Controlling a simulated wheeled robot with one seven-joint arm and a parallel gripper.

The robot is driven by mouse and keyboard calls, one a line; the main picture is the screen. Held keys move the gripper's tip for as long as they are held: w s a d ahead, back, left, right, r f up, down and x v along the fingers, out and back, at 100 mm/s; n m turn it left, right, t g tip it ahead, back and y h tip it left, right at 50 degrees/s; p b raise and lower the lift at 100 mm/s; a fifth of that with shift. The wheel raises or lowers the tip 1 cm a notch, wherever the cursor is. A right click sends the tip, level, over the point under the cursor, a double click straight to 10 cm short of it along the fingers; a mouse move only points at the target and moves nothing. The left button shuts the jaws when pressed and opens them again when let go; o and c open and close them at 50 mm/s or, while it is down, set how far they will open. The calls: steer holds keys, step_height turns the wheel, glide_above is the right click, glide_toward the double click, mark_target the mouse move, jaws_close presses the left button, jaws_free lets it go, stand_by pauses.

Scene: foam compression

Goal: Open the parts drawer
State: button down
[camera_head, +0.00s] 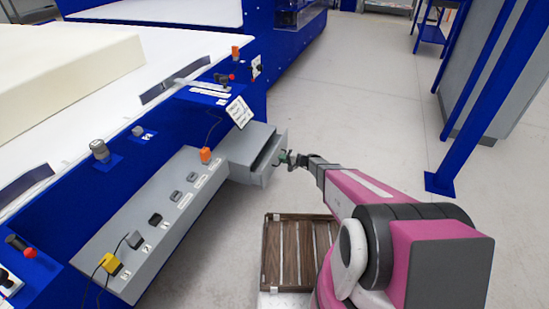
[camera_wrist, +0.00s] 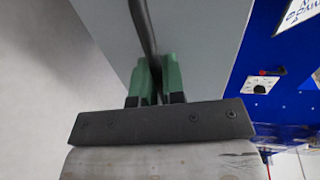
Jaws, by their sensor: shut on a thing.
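The parts drawer (camera_head: 271,163) is in the grey cabinet (camera_head: 246,140) on the side of the blue machine in the head view. Its front stands a little out from the cabinet, with a narrow dark gap behind it. My gripper (camera_head: 288,159) is at the drawer front. In the wrist view, the green fingertips of my gripper (camera_wrist: 154,85) are closed around the dark bar handle (camera_wrist: 143,28). The grey panel (camera_wrist: 200,45) fills the area beside the handle. The drawer's inside is mostly hidden.
A long grey control panel (camera_head: 150,235) with several switches runs along the machine at the left. A brown slatted pallet (camera_head: 284,250) lies on the floor below my arm. A blue post (camera_head: 485,95) stands at the right. The floor (camera_head: 350,100) beyond the drawer is clear.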

steer(key=f+v, duration=0.2)
steer(key=v, duration=1)
steer(key=shift+d+f, duration=0.2)
steer(key=shift+f, duration=0.05)
steer(key=c, duration=1.2)
jaws_free()
steer(key=shift+c, duration=0.2)
steer(key=shift+d, duration=0.1)
steer(key=v, duration=1)
steer(key=shift+s+d, duration=0.15)
steer(key=shift+d, duration=0.1)
